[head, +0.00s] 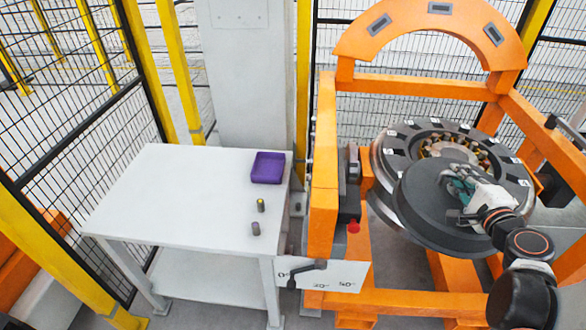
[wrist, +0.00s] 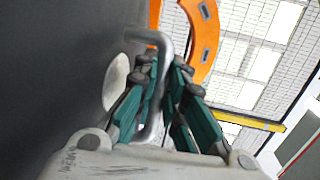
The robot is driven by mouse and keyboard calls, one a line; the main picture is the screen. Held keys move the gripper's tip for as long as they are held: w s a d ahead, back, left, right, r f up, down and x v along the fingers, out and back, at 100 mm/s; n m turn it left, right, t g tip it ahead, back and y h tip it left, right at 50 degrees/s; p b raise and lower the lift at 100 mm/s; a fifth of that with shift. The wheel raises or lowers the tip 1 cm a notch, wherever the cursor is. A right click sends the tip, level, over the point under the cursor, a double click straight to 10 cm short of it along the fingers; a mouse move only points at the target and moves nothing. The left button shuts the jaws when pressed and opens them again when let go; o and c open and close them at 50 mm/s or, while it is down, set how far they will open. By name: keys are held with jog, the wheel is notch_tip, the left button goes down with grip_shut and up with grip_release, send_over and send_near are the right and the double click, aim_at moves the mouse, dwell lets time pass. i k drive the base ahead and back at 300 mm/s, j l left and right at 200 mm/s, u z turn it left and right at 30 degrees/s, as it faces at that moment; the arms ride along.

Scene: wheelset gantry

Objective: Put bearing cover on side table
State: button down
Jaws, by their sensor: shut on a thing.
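The bearing cover (head: 425,205) is a large dark grey disc in the orange gantry, in front of the wheelset (head: 392,150). It looks apart from the wheelset's face, whose bearing shows behind its upper edge. My gripper (head: 462,186) is at the cover's right side in the head view. In the wrist view my gripper (wrist: 160,92) has its green fingers shut around the cover's bent metal handle (wrist: 163,50). The cover's dark face fills the left of that view. The white side table (head: 180,195) stands at the left, well away from the cover.
A purple tray (head: 268,168) sits at the table's back right. Two small cylinders, one yellow-topped (head: 261,205) and one grey (head: 255,229), stand near its right edge. The table's left and middle are clear. Orange gantry posts (head: 324,200) stand between table and cover.

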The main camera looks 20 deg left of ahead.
aim_at(179, 205)
jog(key=j+u, duration=0.3)
jog(key=i+j+u, duration=0.15)
jog(key=j+u, duration=0.15)
jog(key=i+j+u, duration=0.15)
jog(key=j+u, duration=0.2)
jog(key=i+l, duration=0.15)
jog(key=l, duration=0.15)
jog(key=i+l, duration=0.1)
jog(key=l, duration=0.2)
jog(key=i+l, duration=0.15)
jog(key=l, duration=0.15)
jog(key=i+l, duration=0.1)
jog(key=l, duration=0.2)
